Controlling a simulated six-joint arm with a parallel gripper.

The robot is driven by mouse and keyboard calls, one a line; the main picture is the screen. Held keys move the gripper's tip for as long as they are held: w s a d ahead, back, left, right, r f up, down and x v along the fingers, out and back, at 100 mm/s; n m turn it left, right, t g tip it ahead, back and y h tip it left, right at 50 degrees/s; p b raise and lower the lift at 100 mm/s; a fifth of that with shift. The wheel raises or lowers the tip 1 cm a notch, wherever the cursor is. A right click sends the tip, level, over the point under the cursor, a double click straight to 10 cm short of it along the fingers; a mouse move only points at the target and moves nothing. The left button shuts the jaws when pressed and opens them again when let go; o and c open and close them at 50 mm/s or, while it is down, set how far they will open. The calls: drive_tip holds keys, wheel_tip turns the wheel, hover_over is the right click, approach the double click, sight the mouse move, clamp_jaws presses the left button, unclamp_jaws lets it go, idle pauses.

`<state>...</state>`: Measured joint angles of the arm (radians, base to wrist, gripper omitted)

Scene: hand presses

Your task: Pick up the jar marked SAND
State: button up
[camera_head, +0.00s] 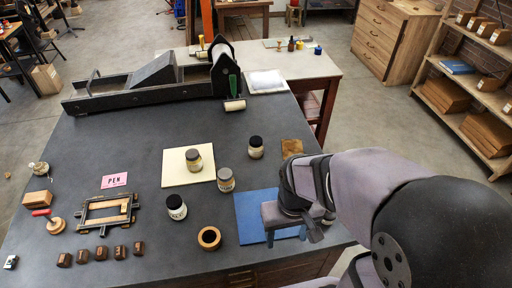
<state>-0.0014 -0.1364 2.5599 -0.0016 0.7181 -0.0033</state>
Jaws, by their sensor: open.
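Several small jars with dark lids stand on the dark table. One jar (194,161) is on a pale yellow sheet. A second jar (226,181) stands at the sheet's right edge. A third jar (256,148) stands farther right and back. A fourth jar (176,208), with a white label, stands in front of the sheet. The labels are too small to read, so I cannot tell which is marked SAND. My gripper (286,236) is open and empty over the blue mat, right of the jars and apart from them.
The blue mat (251,216) lies under my gripper. A round wooden cup (209,238) stands left of it. A wooden frame (106,212), a pink PEN card (114,180) and several small dark blocks lie at left. A long black press (150,85) spans the back.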

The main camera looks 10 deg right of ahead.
drive_tip(key=shift+o, duration=0.6)
drive_tip(key=shift+o, duration=0.8)
drive_tip(key=w+a+f+m+t+y+b, duration=0.1)
drive_tip(key=w+a+m+t+b, duration=0.15)
drive_tip(key=w, duration=0.25)
drive_tip(key=w+a+f+m+t+b, duration=0.1)
drive_tip(key=w+f+m+b, duration=0.15)
drive_tip(key=w, duration=0.35)
drive_tip(key=w+a+m+t+y+b, duration=0.1)
drive_tip(key=w+a+m+b, duration=0.15)
drive_tip(key=w, duration=0.25)
drive_tip(key=m+t+h+b, duration=0.75)
drive_tip(key=m+b, duration=1.05)
drive_tip(key=m, duration=1.3)
hover_over(254, 150)
drive_tip(key=w, duration=0.1)
drive_tip(key=shift+t+y, duration=0.25)
drive_tip(key=shift+t, duration=0.05)
wheel_tip(254, 150, down, 4)
drive_tip(key=shift+w+f, duration=0.1)
drive_tip(key=m, duration=0.2)
drive_tip(key=shift+w+d+f+m+h, duration=0.1)
drive_tip(key=shift+d+f+m+h, duration=0.2)
drive_tip(key=shift+d+m+h, duration=0.1)
drive_tip(key=shift+f+b, duration=0.35)
drive_tip(key=shift+f, duration=3.1)
